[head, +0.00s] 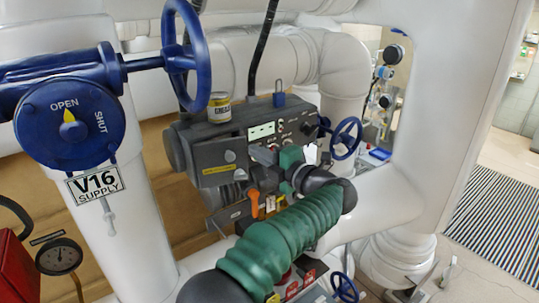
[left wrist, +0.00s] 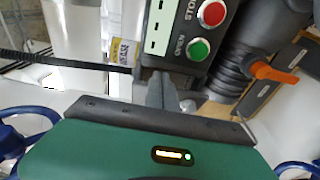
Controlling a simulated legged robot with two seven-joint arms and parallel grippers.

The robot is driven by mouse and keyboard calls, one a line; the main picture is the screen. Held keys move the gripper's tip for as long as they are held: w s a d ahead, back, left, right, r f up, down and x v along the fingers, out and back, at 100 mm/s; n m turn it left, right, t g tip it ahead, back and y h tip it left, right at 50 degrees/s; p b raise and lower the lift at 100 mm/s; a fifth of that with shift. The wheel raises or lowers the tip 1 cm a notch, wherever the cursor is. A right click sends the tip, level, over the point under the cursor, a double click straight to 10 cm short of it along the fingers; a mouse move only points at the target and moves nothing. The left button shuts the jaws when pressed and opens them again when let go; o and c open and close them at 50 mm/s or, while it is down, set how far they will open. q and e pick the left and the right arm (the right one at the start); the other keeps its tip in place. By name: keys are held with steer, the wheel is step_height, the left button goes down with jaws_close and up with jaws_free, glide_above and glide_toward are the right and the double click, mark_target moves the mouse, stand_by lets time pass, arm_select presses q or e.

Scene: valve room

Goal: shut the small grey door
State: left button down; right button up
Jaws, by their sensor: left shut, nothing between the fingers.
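A dark grey control box (head: 245,130) sits among white pipes in the middle of the head view. A flat grey panel (head: 218,152) with a yellow label forms its left front and may be the small grey door; I cannot tell whether it stands ajar. My left gripper (head: 262,155), green and grey, is shut and empty, its fingers pointing left in front of the box. I cannot tell whether they touch it. In the left wrist view the grey fingertips (left wrist: 155,92) lie just below the button panel (left wrist: 185,35). My right gripper is not in view.
A blue handwheel (head: 347,138) stands right of the box, and a larger one (head: 185,55) upper left. An orange lever (head: 254,202) is below the box. A tin (head: 220,107) and blue padlock (head: 279,99) are on top. Open floor lies far right.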

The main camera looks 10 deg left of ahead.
arm_select(q)
steer(key=p+x, duration=0.1)
steer(key=x, duration=0.2)
steer(key=shift+w+d, duration=0.1)
steer(key=shift+d, duration=0.05)
stand_by(0.4)
